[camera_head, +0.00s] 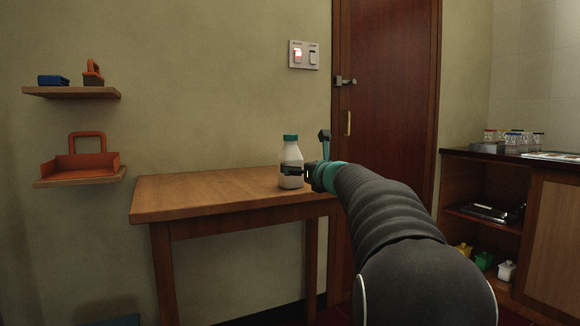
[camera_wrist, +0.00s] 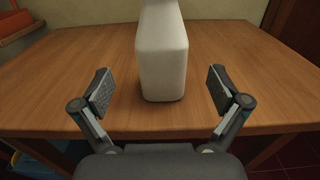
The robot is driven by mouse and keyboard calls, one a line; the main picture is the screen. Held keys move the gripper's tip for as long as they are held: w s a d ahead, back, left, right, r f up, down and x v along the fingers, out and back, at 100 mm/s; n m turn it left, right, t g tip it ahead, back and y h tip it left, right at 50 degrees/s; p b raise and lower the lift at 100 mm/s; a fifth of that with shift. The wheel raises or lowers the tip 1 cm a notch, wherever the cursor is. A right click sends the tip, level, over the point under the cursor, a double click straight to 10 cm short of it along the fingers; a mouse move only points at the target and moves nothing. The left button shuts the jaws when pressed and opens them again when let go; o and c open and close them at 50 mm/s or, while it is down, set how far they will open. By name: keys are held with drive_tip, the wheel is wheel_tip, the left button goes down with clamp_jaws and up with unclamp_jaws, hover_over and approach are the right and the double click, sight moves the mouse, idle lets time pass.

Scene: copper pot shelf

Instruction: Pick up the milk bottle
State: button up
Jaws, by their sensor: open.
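The milk bottle (camera_head: 291,155) is white with a teal cap and stands upright on the wooden table near its right end. In the wrist view the bottle's white body (camera_wrist: 162,55) stands ahead, centred between the fingers; its top is out of that frame. My gripper (camera_wrist: 160,92) is open, one finger on each side of the bottle with visible gaps. In the head view my gripper (camera_head: 300,170) is at the bottle's lower part, with a dark finger across the front of it.
The wooden table (camera_head: 200,192) is otherwise clear. Two small wall shelves (camera_head: 75,92) with orange and blue items hang at the left. A wooden door (camera_head: 385,110) is behind the arm. A dark-topped counter (camera_head: 480,156) with jars stands at the right.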

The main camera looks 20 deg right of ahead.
sight(290, 163)
drive_tip(key=shift+w+f+p, duration=0.1)
drive_tip(key=shift+w+p, duration=0.3)
drive_tip(key=shift+w, duration=3.25)
drive_tip(key=c, duration=1.7)
